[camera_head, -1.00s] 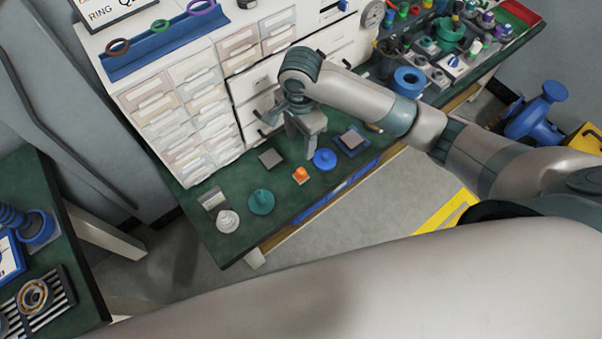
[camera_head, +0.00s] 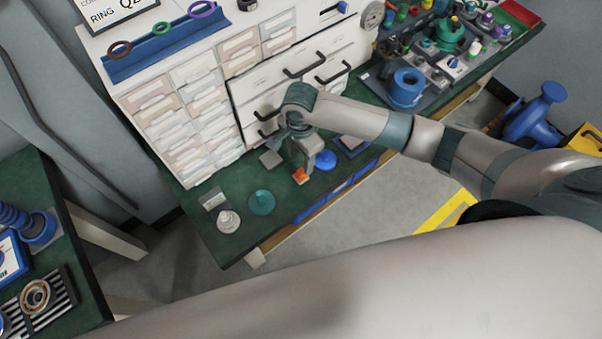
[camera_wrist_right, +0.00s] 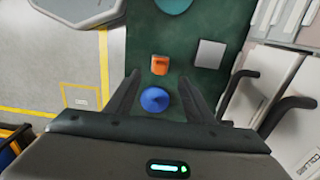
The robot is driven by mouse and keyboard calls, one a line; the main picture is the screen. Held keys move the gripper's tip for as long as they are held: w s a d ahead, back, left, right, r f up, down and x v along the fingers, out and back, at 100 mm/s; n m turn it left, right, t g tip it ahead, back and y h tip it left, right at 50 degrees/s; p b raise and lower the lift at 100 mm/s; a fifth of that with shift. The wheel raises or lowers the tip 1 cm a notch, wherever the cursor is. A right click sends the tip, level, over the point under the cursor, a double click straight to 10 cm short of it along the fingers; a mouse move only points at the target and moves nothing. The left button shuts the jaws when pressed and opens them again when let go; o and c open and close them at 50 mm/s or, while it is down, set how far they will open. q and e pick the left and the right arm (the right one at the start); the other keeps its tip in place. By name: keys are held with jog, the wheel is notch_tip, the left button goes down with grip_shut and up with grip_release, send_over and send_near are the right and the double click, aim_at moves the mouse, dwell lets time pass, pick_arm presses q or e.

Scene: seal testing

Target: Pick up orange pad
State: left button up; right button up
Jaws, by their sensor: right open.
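The orange pad (camera_head: 300,175) is a small orange piece on the green bench top (camera_head: 236,238). In the head view my right gripper (camera_head: 300,167) is just above and behind it and partly overlaps it. In the right wrist view the orange pad (camera_wrist_right: 159,65) lies ahead of the open, empty fingers of my right gripper (camera_wrist_right: 160,85), nearly centred between them. I cannot tell the exact height of the gripper over the bench. My left gripper is not in view.
A blue round piece (camera_head: 325,160) sits right beside the pad, and a grey square plate (camera_head: 270,158) lies behind it. A teal disc (camera_head: 262,202) and a white ringed piece (camera_head: 228,221) stand to the left. Drawers with black handles (camera_head: 305,66) rise behind the bench.

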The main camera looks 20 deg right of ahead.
aim_at(301, 171)
jog(key=shift+f, duration=1.8)
jog(key=shift+d+f+p, duration=0.15)
jog(key=shift+f+p, duration=0.4)
jog(key=shift+f, duration=2)
jog(key=c, duration=1.1)
